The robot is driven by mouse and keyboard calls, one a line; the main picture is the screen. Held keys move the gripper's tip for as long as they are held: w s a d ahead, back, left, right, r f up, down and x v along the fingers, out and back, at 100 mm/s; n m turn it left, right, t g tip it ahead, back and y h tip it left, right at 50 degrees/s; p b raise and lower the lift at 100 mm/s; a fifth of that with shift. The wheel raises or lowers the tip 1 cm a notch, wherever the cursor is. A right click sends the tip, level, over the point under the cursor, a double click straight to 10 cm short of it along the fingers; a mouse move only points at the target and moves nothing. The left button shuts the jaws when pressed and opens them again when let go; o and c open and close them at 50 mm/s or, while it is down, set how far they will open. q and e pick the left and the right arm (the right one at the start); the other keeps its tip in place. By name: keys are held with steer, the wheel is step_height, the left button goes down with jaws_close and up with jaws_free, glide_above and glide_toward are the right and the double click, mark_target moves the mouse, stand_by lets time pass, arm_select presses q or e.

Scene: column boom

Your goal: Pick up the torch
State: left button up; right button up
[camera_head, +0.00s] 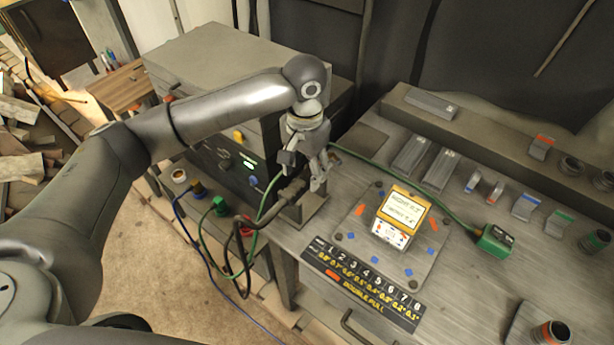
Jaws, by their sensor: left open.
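A dark torch (291,193), looking like a welding torch with a black cable, rests at a bracket (308,211) on the left edge of the metal workbench. My left gripper (304,171) is open and points down just above the torch. One finger hangs on the right side near the torch's upper end, and the other is behind and left. The fingers partly hide the torch's upper end, and I cannot tell whether they touch it. My right gripper is not in view.
A green clamp (494,241) with a cable, several bars and round cups are to the right. A grey machine (224,72) stands behind my arm. Hoses hang left of the bench.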

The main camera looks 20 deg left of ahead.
mark_target(305, 176)
arm_select(q)
steer(key=shift+s+f+p, duration=0.2)
steer(key=shift+f+p, duration=0.1)
steer(key=shift+f, duration=1.55)
steer(key=c, duration=0.4)
steer(key=shift+w, duration=0.1)
steer(key=c, duration=0.7)
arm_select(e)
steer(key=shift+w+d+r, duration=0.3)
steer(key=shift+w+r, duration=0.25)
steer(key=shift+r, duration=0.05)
